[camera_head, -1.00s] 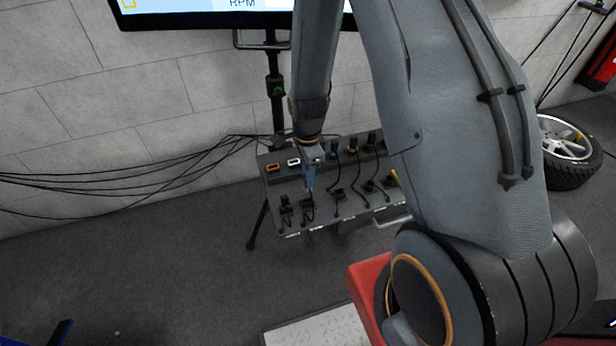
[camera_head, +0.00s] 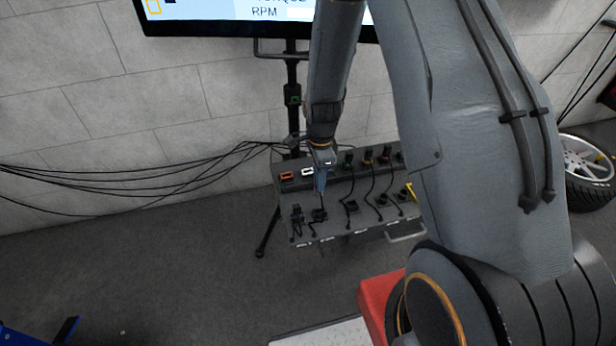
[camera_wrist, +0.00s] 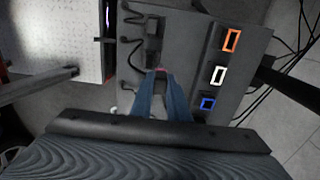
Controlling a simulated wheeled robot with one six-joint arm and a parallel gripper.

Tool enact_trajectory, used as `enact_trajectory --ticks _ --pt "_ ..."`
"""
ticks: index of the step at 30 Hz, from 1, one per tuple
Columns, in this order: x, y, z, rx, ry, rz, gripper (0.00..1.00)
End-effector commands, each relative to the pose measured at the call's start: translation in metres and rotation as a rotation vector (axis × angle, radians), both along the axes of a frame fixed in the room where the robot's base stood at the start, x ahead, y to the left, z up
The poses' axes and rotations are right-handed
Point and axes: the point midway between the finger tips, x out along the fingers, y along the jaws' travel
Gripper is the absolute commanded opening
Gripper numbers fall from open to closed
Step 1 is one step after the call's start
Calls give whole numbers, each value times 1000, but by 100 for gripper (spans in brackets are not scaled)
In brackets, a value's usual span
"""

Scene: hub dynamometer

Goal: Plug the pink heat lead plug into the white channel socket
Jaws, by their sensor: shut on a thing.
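My gripper (camera_head: 321,188) reaches down over the sloped grey panel, with its blue fingers (camera_wrist: 162,88) shut on a plug. Only a small pink strip of the pink heat lead plug (camera_wrist: 160,70) shows between the fingertips in the wrist view; the fingers hide the rest. The white channel socket (camera_head: 307,171) is on the panel's upper row, left of the gripper in the head view. In the wrist view its white frame (camera_wrist: 218,76) lies right of the fingertips, apart from them. I cannot tell whether the plug is clear of the panel.
An orange socket (camera_wrist: 231,40) and a blue socket (camera_wrist: 208,103) flank the white one. A black plug with its lead (camera_wrist: 153,28) sits on the panel near the fingertips. Several other leads and plugs (camera_head: 381,200) line the panel's right. A monitor (camera_head: 255,22) hangs above.

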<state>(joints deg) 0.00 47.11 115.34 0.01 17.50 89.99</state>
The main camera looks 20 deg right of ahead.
Motion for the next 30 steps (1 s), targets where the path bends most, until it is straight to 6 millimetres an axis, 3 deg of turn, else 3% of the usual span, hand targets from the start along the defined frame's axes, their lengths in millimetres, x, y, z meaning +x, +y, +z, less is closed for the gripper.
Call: enact_trajectory --ticks 30 --pt "55 0 -1 0 1 0 0"
